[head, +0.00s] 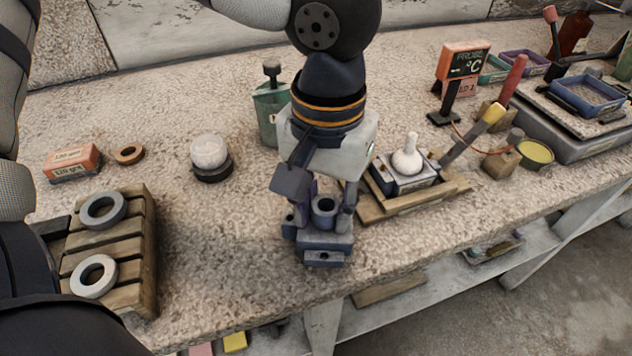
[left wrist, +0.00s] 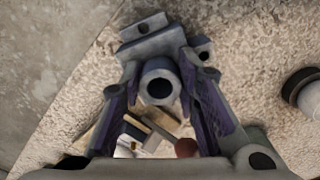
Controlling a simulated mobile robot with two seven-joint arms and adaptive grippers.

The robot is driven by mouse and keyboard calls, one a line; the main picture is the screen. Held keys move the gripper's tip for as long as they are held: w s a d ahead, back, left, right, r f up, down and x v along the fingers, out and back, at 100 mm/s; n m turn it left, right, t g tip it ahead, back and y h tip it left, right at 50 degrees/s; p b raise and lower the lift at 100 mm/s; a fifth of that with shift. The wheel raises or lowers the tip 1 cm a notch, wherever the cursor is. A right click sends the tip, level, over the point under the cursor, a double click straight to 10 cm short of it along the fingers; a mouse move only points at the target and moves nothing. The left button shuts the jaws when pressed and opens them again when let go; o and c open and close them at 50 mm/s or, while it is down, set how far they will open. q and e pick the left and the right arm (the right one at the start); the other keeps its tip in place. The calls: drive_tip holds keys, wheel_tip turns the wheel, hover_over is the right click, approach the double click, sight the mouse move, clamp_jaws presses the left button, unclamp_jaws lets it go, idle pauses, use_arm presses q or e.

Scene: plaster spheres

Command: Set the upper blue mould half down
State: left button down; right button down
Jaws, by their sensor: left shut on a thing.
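My left gripper (head: 322,205) is shut on the upper blue mould half (head: 325,243), a grey-blue block with a round pouring collar and lugs. It is over the front part of the bench; I cannot tell whether it touches the top. In the left wrist view the mould half (left wrist: 152,42) sits between the two fingers (left wrist: 163,100), its collar facing the camera. To the right in the head view, a white plaster sphere with a neck (head: 407,160) sits in the lower mould half (head: 385,182), on a wooden tray (head: 440,194). My right gripper is not in view.
A slatted wooden rack (head: 135,262) with two grey rings stands left. A white ball (head: 209,150) rests on a dark ring. A green container (head: 268,110) stands behind the gripper. A probe meter (head: 462,75) and tools crowd the right. Bench between rack and gripper is clear.

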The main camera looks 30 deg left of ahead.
use_arm(q)
drive_tip(key=w+a, duration=0.1)
drive_tip(key=w+a+f, duration=0.1)
drive_tip(key=a, duration=0.1)
drive_tip(key=shift+w+a+f, duration=0.15)
drive_tip(key=shift+w+a, duration=0.1)
drive_tip(key=shift+w, duration=0.15)
drive_tip(key=shift+d, duration=0.1)
drive_tip(key=shift+f, duration=0.15)
drive_tip(key=c, duration=1.2)
unclamp_jaws()
drive_tip(key=shift+f, duration=0.1)
wheel_tip(320, 180, up, 12)
drive_tip(key=shift+r, duration=0.2)
